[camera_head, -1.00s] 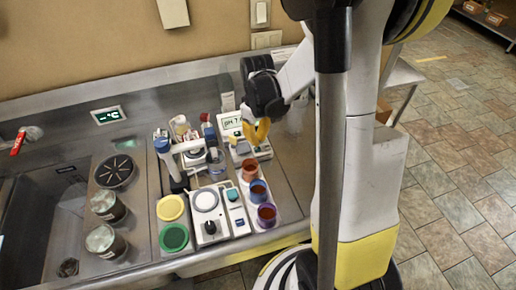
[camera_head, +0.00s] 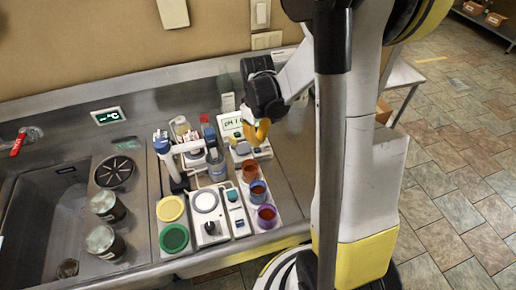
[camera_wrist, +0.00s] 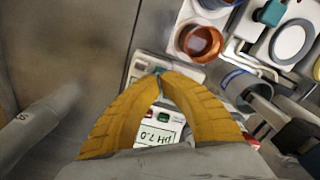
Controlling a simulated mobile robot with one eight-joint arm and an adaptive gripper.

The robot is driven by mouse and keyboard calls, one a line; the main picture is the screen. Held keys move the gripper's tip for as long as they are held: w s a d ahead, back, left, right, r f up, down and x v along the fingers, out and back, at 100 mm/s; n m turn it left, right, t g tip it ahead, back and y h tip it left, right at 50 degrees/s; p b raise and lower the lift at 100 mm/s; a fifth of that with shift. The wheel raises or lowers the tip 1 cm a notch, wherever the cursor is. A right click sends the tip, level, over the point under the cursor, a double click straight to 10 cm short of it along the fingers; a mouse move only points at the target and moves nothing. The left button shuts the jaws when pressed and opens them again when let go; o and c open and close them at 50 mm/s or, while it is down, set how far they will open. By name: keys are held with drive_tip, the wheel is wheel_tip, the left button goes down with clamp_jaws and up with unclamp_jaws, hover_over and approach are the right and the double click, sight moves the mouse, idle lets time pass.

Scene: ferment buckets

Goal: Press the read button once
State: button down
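The pH meter (camera_head: 266,154) is a pale box at the back right of the counter, with a lit display reading about pH 7.0. In the wrist view its display (camera_wrist: 158,134) shows between my fingers, and its pale body (camera_wrist: 187,72) extends beyond them. My gripper (camera_head: 258,141) has yellow fingers and hangs over the meter. In the wrist view the fingertips (camera_wrist: 160,73) meet over the meter's button end, with nothing seen held. A bit of teal shows at the tips; I cannot tell if it is the read button, or whether the tips touch it.
Several coloured cups, including an orange-brown one (camera_head: 250,171), stand in front of the meter. A sink (camera_head: 50,215) lies further left. Bare steel counter (camera_head: 290,180) is at the right.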

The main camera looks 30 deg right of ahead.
sight(257, 149)
drive_tip(key=shift+f+b, duration=1.7)
drive_tip(key=shift+f, duration=0.25)
drive_tip(key=shift+r, duration=0.15)
drive_tip(key=shift+r+p, duration=2.2)
drive_tip(key=shift+r, duration=0.75)
